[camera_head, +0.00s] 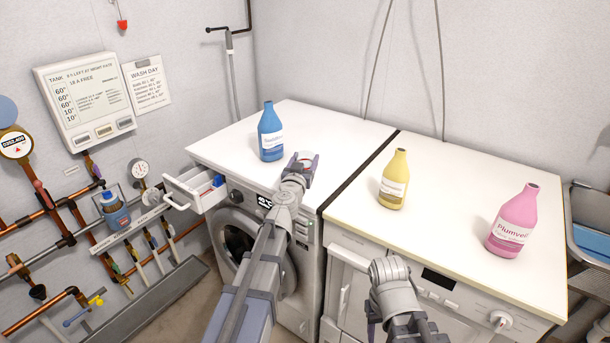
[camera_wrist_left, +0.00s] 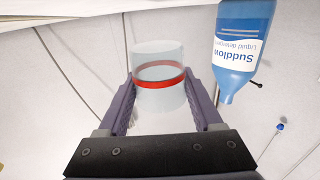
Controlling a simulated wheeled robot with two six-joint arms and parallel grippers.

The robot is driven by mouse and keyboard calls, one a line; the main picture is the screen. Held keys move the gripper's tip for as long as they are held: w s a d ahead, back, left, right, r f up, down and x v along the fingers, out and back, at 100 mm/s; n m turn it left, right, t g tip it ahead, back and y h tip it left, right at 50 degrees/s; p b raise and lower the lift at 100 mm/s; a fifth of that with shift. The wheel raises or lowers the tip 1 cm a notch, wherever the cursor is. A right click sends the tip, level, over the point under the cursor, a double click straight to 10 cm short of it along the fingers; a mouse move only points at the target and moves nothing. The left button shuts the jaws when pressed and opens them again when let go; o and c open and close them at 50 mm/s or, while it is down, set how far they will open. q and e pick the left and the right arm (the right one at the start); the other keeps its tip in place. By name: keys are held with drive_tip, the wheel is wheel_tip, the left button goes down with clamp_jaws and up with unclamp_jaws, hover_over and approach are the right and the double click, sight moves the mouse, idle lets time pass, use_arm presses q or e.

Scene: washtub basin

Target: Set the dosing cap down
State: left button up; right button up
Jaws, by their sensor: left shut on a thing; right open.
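The dosing cap (camera_wrist_left: 160,102) is a clear, see-through cup with a red band around it. My left gripper (camera_head: 304,166) is shut on it, with one purple finger on each side in the left wrist view. In the head view the cap (camera_head: 306,156) is small and partly hidden by the fingers, over the white washing machine top (camera_head: 322,122), near its front. Whether its base touches the top I cannot tell. My right gripper (camera_head: 385,300) is open, in front of the right machine; its fingers are mostly hidden.
A blue bottle (camera_head: 270,138) stands behind and left of the cap. A yellow bottle (camera_head: 394,180) and a pink bottle (camera_head: 513,222) stand on the right machine's top (camera_head: 450,200). The detergent drawer (camera_head: 192,192) is pulled out at the left. The top around the cap is clear.

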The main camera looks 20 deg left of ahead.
use_arm(q)
drive_tip(key=shift+f+b, duration=1.8)
use_arm(e)
drive_tip(key=shift+f, duration=1.8)
use_arm(q)
drive_tip(key=shift+f, duration=0.15)
drive_tip(key=o, duration=1.3)
use_arm(e)
drive_tip(key=shift+f, duration=0.15)
